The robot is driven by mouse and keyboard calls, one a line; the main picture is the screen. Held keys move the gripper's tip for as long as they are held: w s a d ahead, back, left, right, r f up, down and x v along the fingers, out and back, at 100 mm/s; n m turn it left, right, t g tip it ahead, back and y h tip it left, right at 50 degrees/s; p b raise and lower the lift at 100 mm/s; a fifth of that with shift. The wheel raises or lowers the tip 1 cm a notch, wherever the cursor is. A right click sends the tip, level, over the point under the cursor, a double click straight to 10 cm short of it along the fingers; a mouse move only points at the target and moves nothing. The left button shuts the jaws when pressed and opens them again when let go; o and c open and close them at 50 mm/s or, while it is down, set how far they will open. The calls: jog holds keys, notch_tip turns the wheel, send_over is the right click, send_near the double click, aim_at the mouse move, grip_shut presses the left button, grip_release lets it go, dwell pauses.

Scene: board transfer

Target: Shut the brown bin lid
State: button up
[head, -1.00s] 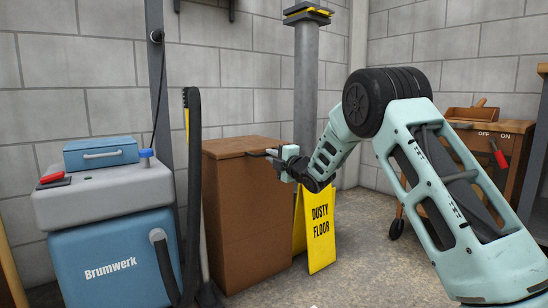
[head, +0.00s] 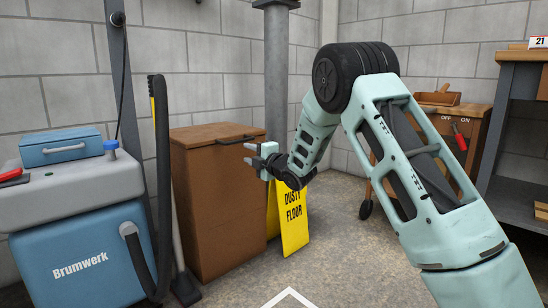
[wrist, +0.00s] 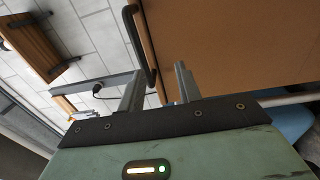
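The brown bin (head: 222,215) stands left of centre in the head view. Its brown lid (head: 205,134) lies flat on top, with no gap that I can see. A dark bar handle (head: 237,140) sits on the lid near its right edge; it also shows in the wrist view (wrist: 143,50). My gripper (head: 251,155) is beside the bin's upper right edge, just below the handle, with its fingers apart and nothing between them. In the wrist view, my two fingers (wrist: 160,80) point toward the brown surface and handle. I cannot tell whether they touch the bin.
A yellow dusty-floor sign (head: 293,218) stands right of the bin, under my wrist. A blue and grey Brumwerk machine (head: 80,262) with a black hose (head: 161,180) is close on the left. A grey post (head: 277,70) rises behind. Floor at the front right is open.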

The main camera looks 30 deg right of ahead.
jog(key=s+d+p, duration=0.2)
jog(key=s+p, duration=0.2)
jog(key=s, duration=0.9)
jog(key=shift+d+p, duration=0.3)
jog(key=shift+d, duration=0.05)
jog(key=s+a+r+m+g+p, duration=0.3)
jog(key=s+a+m+g+p, duration=0.15)
jog(key=a, duration=0.65)
jog(key=s+a+r+m+g+p, duration=0.2)
jog(key=s+a+m+g+p, duration=0.25)
jog(key=a, duration=0.55)
jog(key=s+a+r+m+g+h+p, duration=0.1)
jog(key=s+a+r+g+p, duration=0.15)
jog(key=s, duration=0.75)
jog(key=s+a+r+m+g+h+p, duration=0.15)
jog(key=s+g, duration=0.25)
jog(key=s, duration=0.7)
jog(key=s+a+r+m+g+h+p, duration=0.1)
jog(key=s+a+r+g+p, duration=0.2)
jog(key=s, duration=0.7)
notch_tip(320, 180, up, 37)
jog(key=p, duration=3.7)
jog(key=shift+w+p, duration=0.35)
jog(key=shift+a+t+y, duration=0.1)
jog(key=shift+t+y, duration=0.15)
